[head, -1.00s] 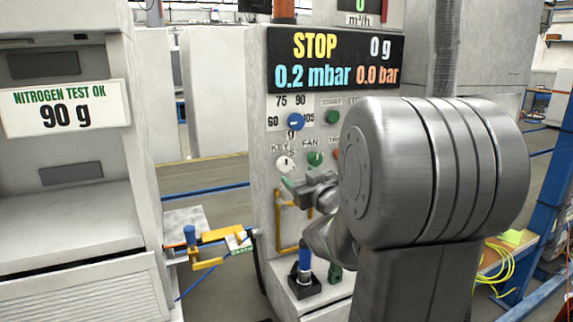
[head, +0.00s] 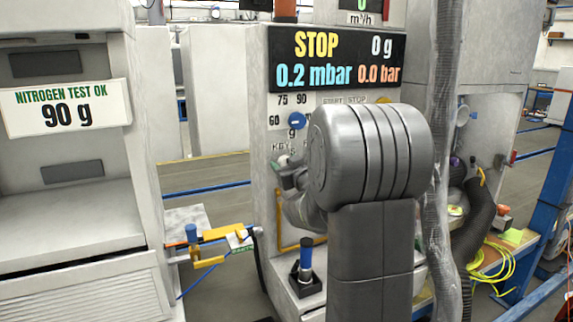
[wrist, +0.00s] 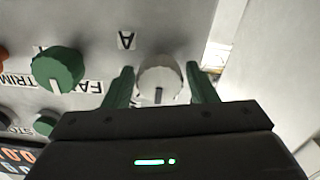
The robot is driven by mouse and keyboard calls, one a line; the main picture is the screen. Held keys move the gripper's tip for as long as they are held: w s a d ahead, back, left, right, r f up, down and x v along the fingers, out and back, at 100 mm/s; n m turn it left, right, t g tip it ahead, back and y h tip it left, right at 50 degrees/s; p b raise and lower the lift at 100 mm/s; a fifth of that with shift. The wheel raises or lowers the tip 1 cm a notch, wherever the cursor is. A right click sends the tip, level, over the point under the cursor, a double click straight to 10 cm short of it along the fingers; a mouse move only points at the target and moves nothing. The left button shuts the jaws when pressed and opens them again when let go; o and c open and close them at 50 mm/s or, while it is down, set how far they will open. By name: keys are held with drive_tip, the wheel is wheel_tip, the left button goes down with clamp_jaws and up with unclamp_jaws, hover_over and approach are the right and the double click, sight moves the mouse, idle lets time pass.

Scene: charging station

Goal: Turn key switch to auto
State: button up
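The key switch is a white round knob (wrist: 160,82) with a dark pointer mark, seen in the wrist view. A letter A label (wrist: 126,40) is on the panel near it. My gripper (wrist: 162,88) is open, with one green finger on each side of the knob. I cannot tell whether the fingers touch it. In the head view my gripper (head: 286,170) is at the KEY spot on the panel, and my arm hides most of the controls there.
A green fan knob (wrist: 58,68) is beside the left finger in the wrist view. A blue dial (head: 297,120) is above the key switch in the head view. The display (head: 336,60) reads STOP, 0 g, 0.2 mbar and 0.0 bar. A yellow tube (head: 280,225) runs below.

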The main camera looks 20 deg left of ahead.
drive_tip(key=c, duration=0.7)
drive_tip(key=shift+o, duration=0.2)
drive_tip(key=shift+m, duration=0.3)
drive_tip(key=m+p, duration=0.2)
drive_tip(key=m, duration=0.2)
drive_tip(key=shift+r, duration=0.1)
drive_tip(key=m+p, duration=0.2)
drive_tip(key=m, duration=0.4)
drive_tip(key=shift+m+p, duration=0.3)
drive_tip(key=shift+p, duration=0.05)
drive_tip(key=m+p, duration=0.2)
drive_tip(key=m, duration=0.4)
drive_tip(key=shift+w, duration=0.1)
drive_tip(key=m, duration=0.2)
drive_tip(key=m+p, duration=0.1)
drive_tip(key=m, duration=0.3)
drive_tip(key=shift+d+f+m+p, duration=0.1)
drive_tip(key=shift+f+m+p, duration=0.2)
drive_tip(key=shift+m+p, duration=0.1)
